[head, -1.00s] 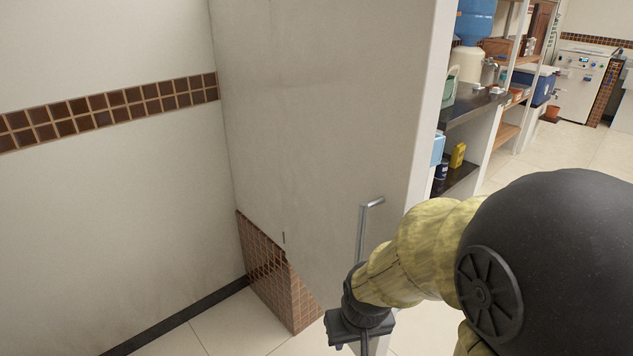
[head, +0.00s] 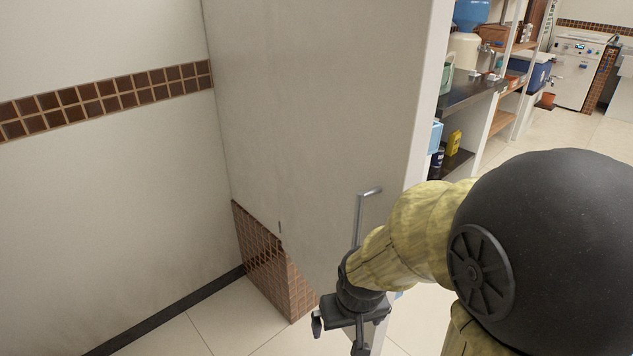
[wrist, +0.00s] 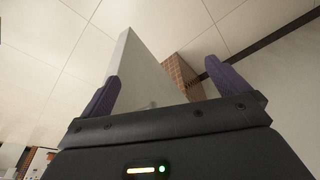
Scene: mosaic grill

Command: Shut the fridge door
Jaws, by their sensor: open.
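The fridge door (head: 325,120) is a tall off-white panel in the head view, with its narrow side edge facing right. A grey metal bar handle (head: 368,192) stands out low on its face. I cannot tell how far the door is swung. My gripper (head: 338,335) is open and empty, low by the bottom of the handle, and part of the handle is hidden behind my wrist. In the wrist view, my gripper's two dark fingers (wrist: 168,90) are spread apart, with the pale door (wrist: 140,70) showing between and beyond them. Contact is not clear.
A brown-tiled base (head: 272,262) juts out at the lower left, against a pale wall (head: 110,200) with a tile band. Shelves (head: 475,100) with bottles and boxes stand at the right. The pale tiled floor (head: 235,315) is clear in front.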

